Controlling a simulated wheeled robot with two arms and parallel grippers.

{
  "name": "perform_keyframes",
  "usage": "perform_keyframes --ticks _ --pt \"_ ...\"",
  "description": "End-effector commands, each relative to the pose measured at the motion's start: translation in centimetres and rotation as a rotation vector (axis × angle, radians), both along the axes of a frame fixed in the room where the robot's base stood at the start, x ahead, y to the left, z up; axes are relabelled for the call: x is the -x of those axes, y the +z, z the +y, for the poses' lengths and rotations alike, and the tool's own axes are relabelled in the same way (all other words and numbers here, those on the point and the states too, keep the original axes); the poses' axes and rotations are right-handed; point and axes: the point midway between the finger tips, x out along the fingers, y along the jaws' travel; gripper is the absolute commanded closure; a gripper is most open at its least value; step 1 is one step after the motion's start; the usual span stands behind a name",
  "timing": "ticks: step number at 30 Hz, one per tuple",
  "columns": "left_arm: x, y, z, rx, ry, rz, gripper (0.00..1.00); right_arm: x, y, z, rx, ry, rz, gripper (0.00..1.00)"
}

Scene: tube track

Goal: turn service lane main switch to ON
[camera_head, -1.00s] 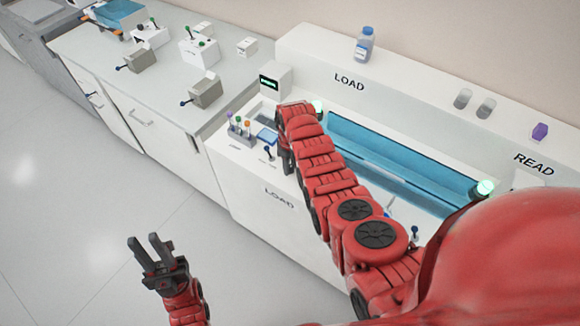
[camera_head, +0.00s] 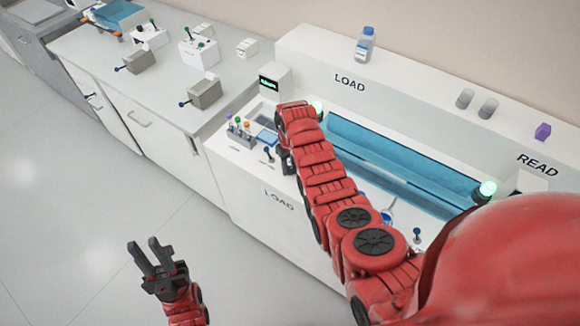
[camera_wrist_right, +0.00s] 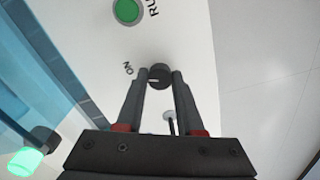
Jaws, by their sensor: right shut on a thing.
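In the right wrist view a round black knob (camera_wrist_right: 160,76) stands on a white panel, with the printed word ON beside it at the left. A pale mark on the knob points left, toward the ON side. My right gripper (camera_wrist_right: 159,78) is shut on this knob, one finger on each side. In the head view my right gripper (camera_head: 289,163) is at the front left of the white LOAD bench, mostly hidden by its red arm, and the knob is hidden there. My left gripper (camera_head: 148,254) is open and empty, low over the floor area at the left.
A green button (camera_wrist_right: 126,11) marked RUN lies near the knob. A small lever (camera_wrist_right: 170,120) stands between the gripper fingers. The blue trough (camera_head: 400,165), a tube rack (camera_head: 241,130) and a small display (camera_head: 275,83) are nearby. The left floor is clear.

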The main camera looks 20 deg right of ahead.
Motion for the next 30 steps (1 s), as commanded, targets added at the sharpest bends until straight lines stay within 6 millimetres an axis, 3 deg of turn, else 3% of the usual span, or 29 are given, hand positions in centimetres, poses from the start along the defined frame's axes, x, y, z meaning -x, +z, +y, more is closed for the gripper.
perform_keyframes --ticks 3,4,9,22,28,30 --pt "0.0 0.0 0.0 0.0 0.0 0.0 0.73 0.0 0.0 0.0 0.0 -0.001 -0.001 1.0" --pt "0.0 0.0 0.0 0.0 0.0 0.0 0.73 0.0 0.0 0.0 0.0 -0.001 -0.001 0.62" --pt "0.0 0.0 0.0 0.0 0.0 0.0 0.73 0.0 0.0 0.0 0.0 0.0 -0.001 0.33" --pt "0.0 -0.3 0.0 0.0 0.0 0.0 0.73 -0.2 0.6 0.0 0.0 0.001 -0.004 0.33" --pt "0.0 -1.0 0.0 0.0 0.0 0.0 0.73 0.0 2.9 0.0 0.0 0.001 -0.003 0.33" --pt "0.0 -1.6 0.0 0.0 0.0 0.0 0.73 -0.2 4.4 0.0 0.0 0.001 -0.007 0.33"
